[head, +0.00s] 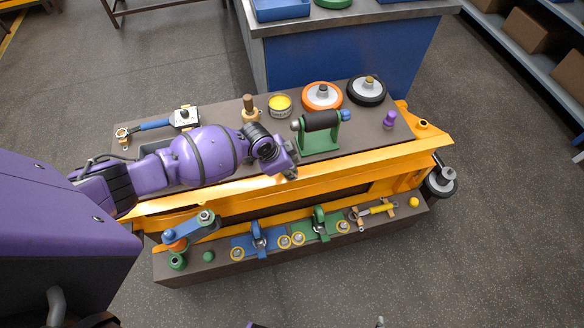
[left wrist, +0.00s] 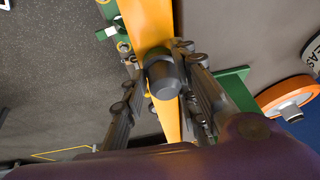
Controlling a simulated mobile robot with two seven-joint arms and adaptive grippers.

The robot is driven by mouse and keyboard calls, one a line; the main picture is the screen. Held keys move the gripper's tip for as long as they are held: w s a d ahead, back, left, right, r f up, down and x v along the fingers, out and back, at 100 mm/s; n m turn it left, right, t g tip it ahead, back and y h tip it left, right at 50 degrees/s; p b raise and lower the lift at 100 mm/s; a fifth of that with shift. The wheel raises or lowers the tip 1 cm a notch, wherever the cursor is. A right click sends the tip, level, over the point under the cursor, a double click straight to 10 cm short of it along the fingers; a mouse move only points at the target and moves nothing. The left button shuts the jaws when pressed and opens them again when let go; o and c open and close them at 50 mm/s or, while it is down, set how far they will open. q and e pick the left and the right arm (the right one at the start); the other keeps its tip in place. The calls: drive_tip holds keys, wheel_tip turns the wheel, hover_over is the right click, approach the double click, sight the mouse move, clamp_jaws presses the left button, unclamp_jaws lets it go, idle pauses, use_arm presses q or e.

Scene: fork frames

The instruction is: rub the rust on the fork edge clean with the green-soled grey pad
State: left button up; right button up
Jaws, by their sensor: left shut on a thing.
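The yellow-orange fork (head: 395,155) runs across the middle of the head view and under my gripper in the left wrist view (left wrist: 148,20). My left gripper (head: 287,166) is over its upper edge, left of the green roller stand. In the left wrist view my left gripper (left wrist: 160,62) is shut on a dark grey rounded piece (left wrist: 163,76), which I take as the grey pad. No rust patch can be made out.
The green roller stand (head: 319,137) is close on the right. Behind are a yellow tin (head: 280,105), an orange wheel (head: 322,96) and a black wheel (head: 367,90). A lower ledge (head: 205,262) in front holds blue and green clamps.

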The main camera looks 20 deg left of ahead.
use_arm(q)
drive_tip(key=shift+w+d, duration=0.1)
drive_tip(key=shift+d, duration=0.05)
use_arm(e)
drive_tip(key=shift+w, duration=0.3)
use_arm(q)
drive_tip(key=shift+w+d+f, duration=0.15)
drive_tip(key=shift+w+d, duration=0.3)
drive_tip(key=shift+d, duration=0.15)
use_arm(e)
drive_tip(key=shift+s+f, duration=0.3)
drive_tip(key=shift+s, duration=0.15)
drive_tip(key=shift+s, duration=0.1)
use_arm(q)
drive_tip(key=shift+s+a, duration=0.5)
drive_tip(key=shift+a, duration=0.2)
use_arm(e)
drive_tip(key=shift+w+r, duration=0.4)
drive_tip(key=shift+w, duration=0.05)
drive_tip(key=shift+w, duration=0.2)
